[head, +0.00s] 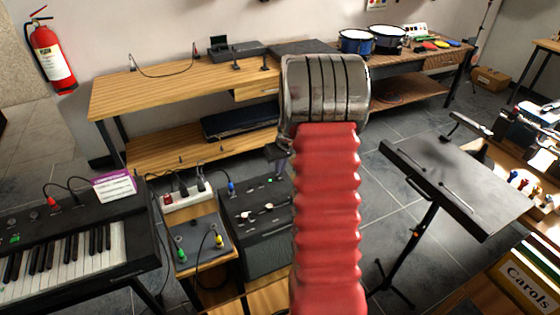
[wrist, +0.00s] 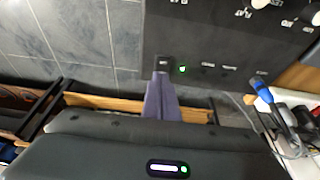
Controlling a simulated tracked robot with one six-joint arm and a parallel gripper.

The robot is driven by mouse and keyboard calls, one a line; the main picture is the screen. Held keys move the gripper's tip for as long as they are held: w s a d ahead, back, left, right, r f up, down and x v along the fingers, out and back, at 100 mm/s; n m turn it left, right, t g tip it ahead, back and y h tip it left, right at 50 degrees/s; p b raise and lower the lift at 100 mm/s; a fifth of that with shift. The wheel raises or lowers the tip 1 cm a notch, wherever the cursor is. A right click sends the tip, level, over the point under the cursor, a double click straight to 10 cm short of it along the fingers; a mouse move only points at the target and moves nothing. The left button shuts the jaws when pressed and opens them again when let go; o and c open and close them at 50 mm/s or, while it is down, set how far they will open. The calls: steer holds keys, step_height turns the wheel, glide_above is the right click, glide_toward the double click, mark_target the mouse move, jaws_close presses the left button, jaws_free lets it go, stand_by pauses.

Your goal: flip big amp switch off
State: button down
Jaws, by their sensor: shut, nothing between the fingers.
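The big amp (head: 265,235) is a dark box with knobs on its top panel, left of my arm in the head view. Its panel (wrist: 225,45) fills the upper right of the wrist view. A small black switch (wrist: 163,61) sits near the panel's left edge beside a lit green lamp (wrist: 182,69). My gripper (wrist: 162,75) is shut and empty, its fingertips at the switch. I cannot tell whether they touch it. The fingers partly cover the switch, so its position is unclear. In the head view my arm hides most of the gripper.
A white power strip (head: 189,198) with plugs and a blue plug (wrist: 261,88) stand beside the amp. A keyboard (head: 70,255) is at left, a black music stand (head: 455,185) at right. A wooden bench (head: 135,88) is behind. Grey tiled floor (wrist: 85,35) is clear beside the amp.

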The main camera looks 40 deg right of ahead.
steer(key=shift+f, duration=0.55)
steer(key=shift+d, duration=0.15)
steer(key=shift+a+f, duration=0.1)
steer(key=shift+a, duration=0.1)
steer(key=shift+s+a+f, duration=0.1)
steer(key=shift+s+a, duration=0.15)
steer(key=shift+s, duration=0.55)
